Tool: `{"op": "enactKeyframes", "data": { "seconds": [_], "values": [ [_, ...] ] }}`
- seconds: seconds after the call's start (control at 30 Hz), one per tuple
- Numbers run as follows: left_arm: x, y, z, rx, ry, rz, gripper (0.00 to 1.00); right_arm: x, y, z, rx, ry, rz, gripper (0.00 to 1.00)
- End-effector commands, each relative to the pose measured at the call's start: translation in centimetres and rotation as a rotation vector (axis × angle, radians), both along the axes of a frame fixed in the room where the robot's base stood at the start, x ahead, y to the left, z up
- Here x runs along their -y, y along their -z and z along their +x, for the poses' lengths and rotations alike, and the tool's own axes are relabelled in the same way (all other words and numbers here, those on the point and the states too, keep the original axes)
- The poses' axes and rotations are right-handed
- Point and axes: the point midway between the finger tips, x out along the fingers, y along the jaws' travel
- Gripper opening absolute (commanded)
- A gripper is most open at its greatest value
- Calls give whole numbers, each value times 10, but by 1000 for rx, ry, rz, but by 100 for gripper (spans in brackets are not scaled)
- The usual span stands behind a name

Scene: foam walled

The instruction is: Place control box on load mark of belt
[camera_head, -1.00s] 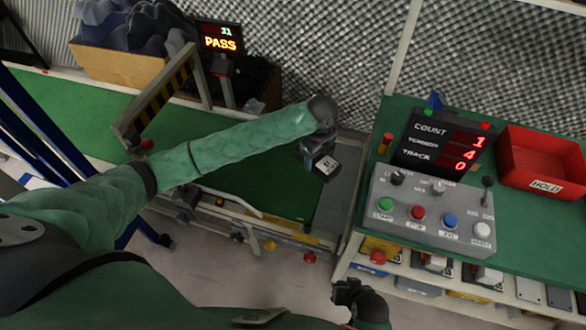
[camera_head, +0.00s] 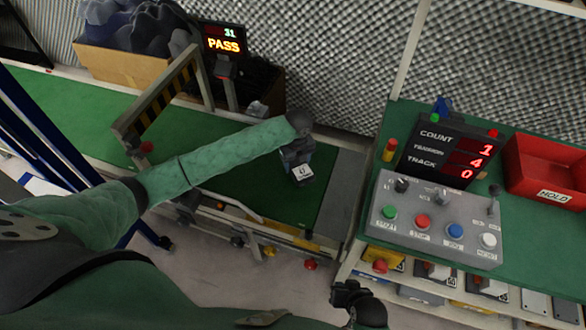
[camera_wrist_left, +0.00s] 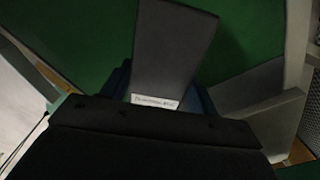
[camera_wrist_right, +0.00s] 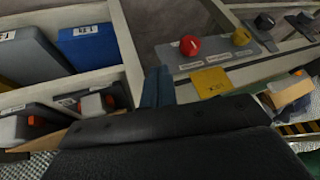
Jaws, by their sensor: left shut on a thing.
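My left gripper (camera_head: 298,152) is shut on the control box (camera_head: 303,173), a small grey box with a white label. It hangs over the right part of the green belt (camera_head: 240,185); whether it touches the belt I cannot tell. In the left wrist view the dark grey box (camera_wrist_left: 172,48) sticks out from between the fingers with green belt behind it. I cannot make out a load mark on the belt. My right gripper (camera_head: 358,300) is low, in front of the shelves; in the right wrist view its blue fingers (camera_wrist_right: 158,87) are together with nothing seen between them.
A control panel (camera_head: 440,218) with coloured buttons and a count display (camera_head: 445,150) stand on the right table, beside a red HOLD tray (camera_head: 550,172). Shelves (camera_wrist_right: 110,75) hold boxes below.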

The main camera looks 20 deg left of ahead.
Motion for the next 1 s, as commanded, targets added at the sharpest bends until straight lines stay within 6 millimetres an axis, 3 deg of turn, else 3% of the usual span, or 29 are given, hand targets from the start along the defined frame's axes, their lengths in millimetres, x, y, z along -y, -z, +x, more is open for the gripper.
{"op": "enactKeyframes", "data": {
  "seconds": [0.27,0.6,0.97,1.0],
  "values": [
    [-15,11,4,1,0,0,27,-1,-3,-1,-5,-2,-1,0],
    [-15,47,4,1,-1,1,27,0,-13,-1,-13,-5,-2,0],
    [-15,50,4,1,-1,1,27,1,-15,-1,-11,-5,-2,0],
    [-15,51,4,1,-1,1,66,1,-15,-1,-12,-5,-2,0]
  ]
}}
